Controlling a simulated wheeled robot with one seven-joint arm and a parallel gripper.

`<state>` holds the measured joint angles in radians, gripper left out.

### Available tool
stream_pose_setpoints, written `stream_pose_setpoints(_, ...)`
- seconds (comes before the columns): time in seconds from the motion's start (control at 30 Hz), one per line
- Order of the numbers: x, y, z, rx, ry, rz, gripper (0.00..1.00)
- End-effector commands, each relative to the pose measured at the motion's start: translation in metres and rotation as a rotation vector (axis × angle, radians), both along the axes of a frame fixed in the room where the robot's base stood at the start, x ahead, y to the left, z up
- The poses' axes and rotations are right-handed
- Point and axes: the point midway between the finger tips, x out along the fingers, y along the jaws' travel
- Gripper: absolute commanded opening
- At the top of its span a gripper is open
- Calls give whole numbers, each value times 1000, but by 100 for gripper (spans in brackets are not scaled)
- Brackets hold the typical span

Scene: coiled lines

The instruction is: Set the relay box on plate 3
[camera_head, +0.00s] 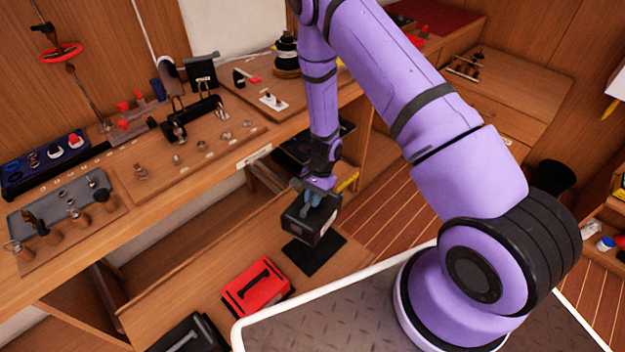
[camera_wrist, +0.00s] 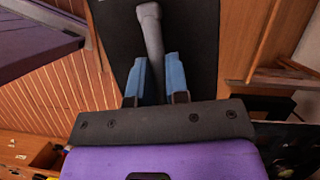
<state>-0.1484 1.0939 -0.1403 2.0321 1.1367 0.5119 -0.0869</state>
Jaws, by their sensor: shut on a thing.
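My gripper (camera_head: 318,194) is shut on the grey handle of a black box (camera_head: 302,226), which I take to be the relay box. In the wrist view the blue fingers of my gripper (camera_wrist: 154,78) stand on both sides of the handle (camera_wrist: 152,35). The box is upright, with a small pale mark on its side. A flat black plate (camera_head: 316,262) lies on the low wooden bench just below and in front of the box. The box hides its rear part. I cannot tell whether they touch, and I read no plate number.
A red box with a black handle (camera_head: 257,288) sits left of the plate on the low bench (camera_head: 185,275). Another black case (camera_head: 190,336) is at the bottom edge. The workbench above holds a blue tray (camera_head: 45,165), a grey tray (camera_head: 62,200) and several fittings.

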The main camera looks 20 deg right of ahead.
Motion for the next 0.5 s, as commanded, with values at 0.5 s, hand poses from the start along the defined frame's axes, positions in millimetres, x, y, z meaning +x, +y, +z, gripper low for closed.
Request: stream_pose_setpoints(0.5, -24, -1, -31, 1, -1, -208, 0)
